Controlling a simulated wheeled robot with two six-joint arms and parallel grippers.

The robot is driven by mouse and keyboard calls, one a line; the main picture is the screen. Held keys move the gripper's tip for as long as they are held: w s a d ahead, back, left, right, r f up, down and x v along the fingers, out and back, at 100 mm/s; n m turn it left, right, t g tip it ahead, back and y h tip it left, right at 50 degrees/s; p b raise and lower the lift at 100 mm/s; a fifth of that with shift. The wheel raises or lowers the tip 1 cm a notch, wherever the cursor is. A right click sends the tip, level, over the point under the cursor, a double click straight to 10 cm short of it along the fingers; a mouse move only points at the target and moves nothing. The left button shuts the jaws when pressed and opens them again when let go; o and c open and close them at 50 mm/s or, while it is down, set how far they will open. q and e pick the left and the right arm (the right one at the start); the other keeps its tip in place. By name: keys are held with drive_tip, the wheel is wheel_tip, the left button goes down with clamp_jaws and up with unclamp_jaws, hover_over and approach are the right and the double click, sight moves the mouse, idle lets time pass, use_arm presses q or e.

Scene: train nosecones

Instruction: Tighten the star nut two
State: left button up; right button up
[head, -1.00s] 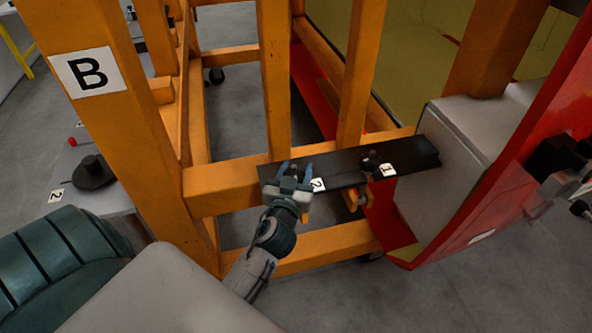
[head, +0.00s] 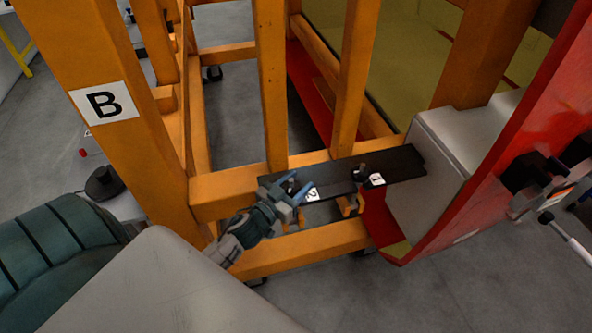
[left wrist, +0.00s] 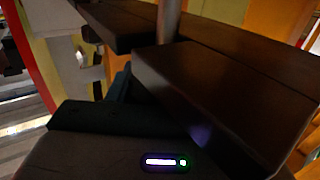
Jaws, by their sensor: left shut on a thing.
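Star nut two is mostly hidden in my left gripper, at the left end of a black bar (head: 405,162). A white "2" label (head: 311,193) lies beside it. My left gripper (head: 294,186) is shut on the nut, its blue-tipped fingers pointing up and right over the bar. In the left wrist view a grey upright post (left wrist: 168,22) stands behind large dark blocks, and the nut cannot be made out. A dark nut (head: 360,170) stands farther right on the bar by a "1" label (head: 376,179). My right gripper is not seen.
Orange frame beams surround the bar, with a post marked "B" (head: 103,102) at left. A grey box (head: 432,180) and a red nosecone panel (head: 480,185) stand at right. A black round part (head: 104,184) sits at left. Grey floor is open below right.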

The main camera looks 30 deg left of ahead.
use_arm(q)
drive_tip(key=shift+r+m+h, duration=0.35)
drive_tip(key=shift+m+h, duration=0.05)
drive_tip(key=shift+h, duration=0.2)
drive_tip(key=shift+w+f+m+h, duration=0.1)
drive_tip(key=shift+f+m+h, duration=0.15)
drive_tip(key=shift+m+h, duration=0.2)
drive_tip(key=shift+d+m+g+h+b, duration=0.1)
drive_tip(key=shift+m+g+h+b, duration=0.2)
drive_tip(key=shift+h, duration=0.15)
drive_tip(key=shift+d+r+m+g+h+p, duration=0.1)
drive_tip(key=shift+m+g+h+p, duration=0.45)
drive_tip(key=shift+h, duration=0.65)
drive_tip(key=m+g+h, duration=0.2)
drive_tip(key=h, duration=0.1)
drive_tip(key=shift+s+d+m, duration=0.2)
drive_tip(key=shift+m, duration=0.2)
drive_tip(key=m+g+h, duration=0.1)
drive_tip(key=m+g+h+b, duration=0.1)
drive_tip(key=shift+s+d+f+h, duration=0.15)
drive_tip(key=shift+f+h, duration=0.05)
drive_tip(key=shift+h, duration=0.2)
drive_tip(key=shift+s+d+m+g+h+b, duration=0.15)
drive_tip(key=shift+m+g+h+b, duration=0.2)
drive_tip(key=shift+m+g+h, duration=0.45)
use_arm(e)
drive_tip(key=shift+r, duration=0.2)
use_arm(q)
drive_tip(key=shift+g, duration=0.25)
